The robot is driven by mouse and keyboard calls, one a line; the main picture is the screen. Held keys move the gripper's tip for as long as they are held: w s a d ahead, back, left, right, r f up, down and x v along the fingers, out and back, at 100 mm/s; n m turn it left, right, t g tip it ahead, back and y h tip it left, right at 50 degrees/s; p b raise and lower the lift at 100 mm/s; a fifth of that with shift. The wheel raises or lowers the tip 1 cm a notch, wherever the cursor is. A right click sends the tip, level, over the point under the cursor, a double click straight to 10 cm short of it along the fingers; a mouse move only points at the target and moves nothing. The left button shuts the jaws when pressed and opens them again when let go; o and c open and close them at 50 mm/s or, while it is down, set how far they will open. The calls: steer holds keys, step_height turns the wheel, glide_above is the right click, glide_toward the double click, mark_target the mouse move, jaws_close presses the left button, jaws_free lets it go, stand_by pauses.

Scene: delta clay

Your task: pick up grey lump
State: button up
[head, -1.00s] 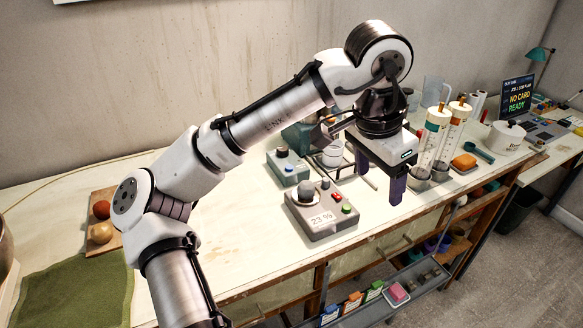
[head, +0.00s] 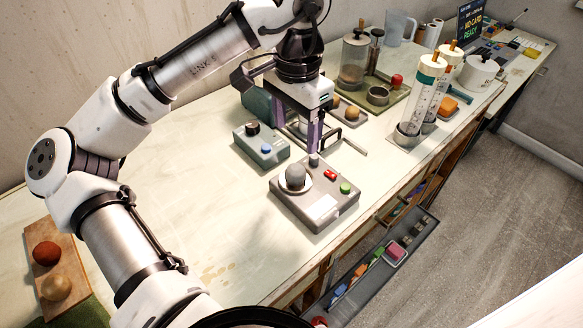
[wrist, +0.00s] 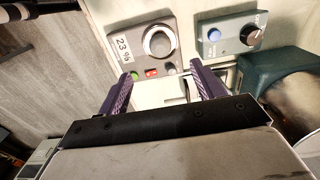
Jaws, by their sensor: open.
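A round grey lump (head: 295,177) rests on the pale round pan of a grey device (head: 325,208) with a red and a green button. It also shows in the wrist view (wrist: 160,44), ringed by the pan, beside a display reading 23 %. My gripper (head: 298,128) points down over the bench just behind the device in the head view. Its two purple fingers stand apart with nothing between them, apart from the lump. In the wrist view the fingertips (wrist: 160,73) sit just below the device in the picture.
A green-grey box with knobs (head: 262,146) stands left of the device. A tray (head: 385,112) with a glass jar is behind, and clear cylinders (head: 413,112) stand to the right. A board with two balls (head: 68,252) lies far left. The bench front edge is close.

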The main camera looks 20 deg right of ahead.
mark_target(296, 167)
step_height(296, 167, down, 11)
steer(key=shift+r+p, duration=0.1)
steer(key=shift+p, duration=0.95)
steer(key=c, duration=1.2)
steer(key=shift+w, duration=0.1)
step_height(296, 167, up, 20)
steer(key=b, duration=0.2)
